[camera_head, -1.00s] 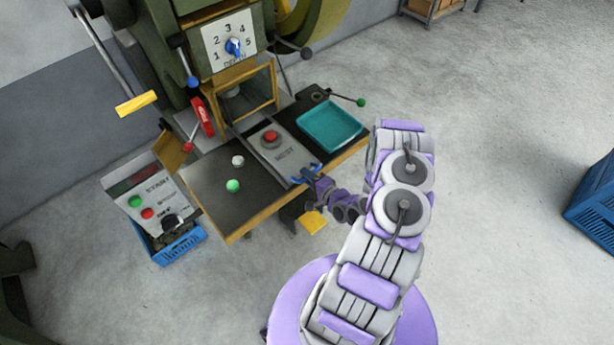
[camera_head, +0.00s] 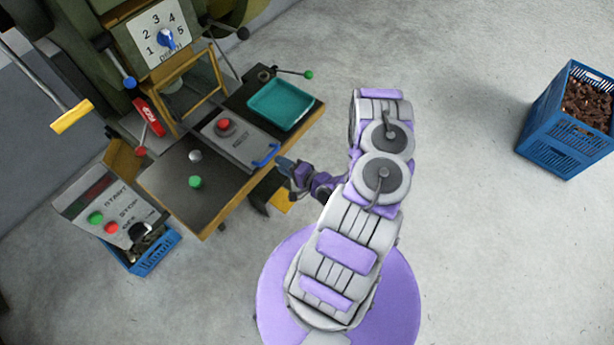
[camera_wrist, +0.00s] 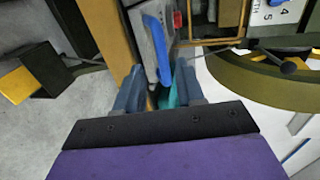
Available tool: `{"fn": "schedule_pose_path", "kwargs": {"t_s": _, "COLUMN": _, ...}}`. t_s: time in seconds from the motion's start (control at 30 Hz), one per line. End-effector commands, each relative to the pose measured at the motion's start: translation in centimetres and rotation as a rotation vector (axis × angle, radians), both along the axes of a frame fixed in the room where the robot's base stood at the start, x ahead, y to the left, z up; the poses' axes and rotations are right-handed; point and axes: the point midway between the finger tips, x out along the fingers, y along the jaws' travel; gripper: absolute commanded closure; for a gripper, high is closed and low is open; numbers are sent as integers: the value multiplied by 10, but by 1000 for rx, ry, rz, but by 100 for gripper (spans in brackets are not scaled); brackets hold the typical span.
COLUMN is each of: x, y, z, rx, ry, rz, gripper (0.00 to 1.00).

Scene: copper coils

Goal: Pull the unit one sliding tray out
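The sliding tray (camera_head: 240,146) is a grey plate marked NEST with a red button on top. It lies flat on the machine's dark table, its front end near the table's wooden edge. Its blue handle (camera_head: 267,156) is at that front end. My gripper (camera_head: 285,166) is just off the table edge, close to the handle, with a small gap between them. In the wrist view, my gripper (camera_wrist: 158,92) has its two fingers apart. The blue handle (camera_wrist: 161,50) shows ahead of the fingers, roughly between them, with nothing clearly gripped.
A teal tray (camera_head: 280,104) lies beside the sliding tray. Green (camera_head: 195,182) and grey (camera_head: 195,156) knobs stand on the table's other side. A START/STOP panel (camera_head: 112,215) is at left. A blue crate (camera_head: 560,145) of brown pieces stands far right. Open floor lies between.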

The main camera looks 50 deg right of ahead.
Motion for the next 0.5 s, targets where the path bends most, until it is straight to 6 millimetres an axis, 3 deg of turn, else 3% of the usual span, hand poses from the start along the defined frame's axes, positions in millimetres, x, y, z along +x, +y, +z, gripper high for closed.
{"fn": "schedule_pose_path", "kwargs": {"t_s": 0.5, "x": -72, "y": -4, "z": 14, "rx": -1, "ry": 3, "rz": -4, "gripper": 62}}
